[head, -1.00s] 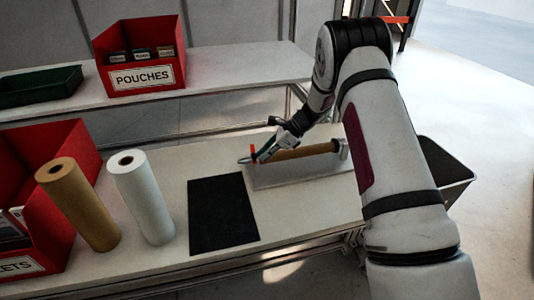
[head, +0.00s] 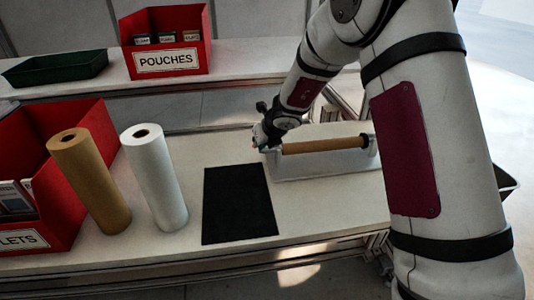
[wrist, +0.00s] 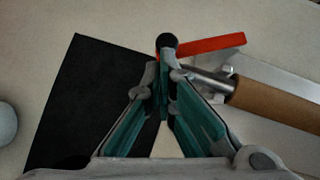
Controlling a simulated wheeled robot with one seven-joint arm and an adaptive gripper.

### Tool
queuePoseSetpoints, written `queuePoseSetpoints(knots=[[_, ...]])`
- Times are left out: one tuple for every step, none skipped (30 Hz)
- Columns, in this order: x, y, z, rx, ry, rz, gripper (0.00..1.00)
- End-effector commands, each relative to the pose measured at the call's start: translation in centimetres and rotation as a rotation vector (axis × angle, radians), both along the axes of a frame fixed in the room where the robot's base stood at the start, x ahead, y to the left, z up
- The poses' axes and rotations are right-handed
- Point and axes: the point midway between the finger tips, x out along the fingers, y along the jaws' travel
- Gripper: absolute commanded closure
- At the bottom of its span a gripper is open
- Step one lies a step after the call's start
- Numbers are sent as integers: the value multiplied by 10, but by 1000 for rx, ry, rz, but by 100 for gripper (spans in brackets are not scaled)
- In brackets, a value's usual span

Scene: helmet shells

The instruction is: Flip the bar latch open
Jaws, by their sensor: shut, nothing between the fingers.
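The bar latch (wrist: 212,46) is a red bar with a black ball at its left end.
A black mat (head: 238,204) lies left of the holder. A white roll (head: 155,178) and a brown roll (head: 90,180) stand further left, beside a red bin (head: 85,150). A red pouches bin (head: 165,45) and green tray (head: 55,70) are on the back shelf.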

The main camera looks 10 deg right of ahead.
Motion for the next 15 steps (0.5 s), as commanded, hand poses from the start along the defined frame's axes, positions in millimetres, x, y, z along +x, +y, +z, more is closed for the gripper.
queuePoseSetpoints(knots=[[3, 7, -3, -2, -3, -27, 100], [5, 8, -3, -3, -3, -50, 100], [7, 11, -2, -2, -3, -78, 100], [8, 11, -2, -2, -3, -101, 100], [10, 13, -1, 0, -3, -123, 100], [13, 15, -1, 0, -3, -151, 100], [14, 16, -1, 0, -2, -173, 100], [16, 17, -1, 0, -2, -195, 100], [19, 19, -1, 1, -2, -224, 100], [20, 20, -1, 0, -1, -246, 100], [22, 22, 0, 0, -1, -268, 100], [25, 24, 0, 0, -2, -296, 100], [27, 25, 1, 1, -2, -316, 100], [29, 26, 1, 0, -1, -336, 100], [31, 28, 1, 0, -1, -363, 100]])
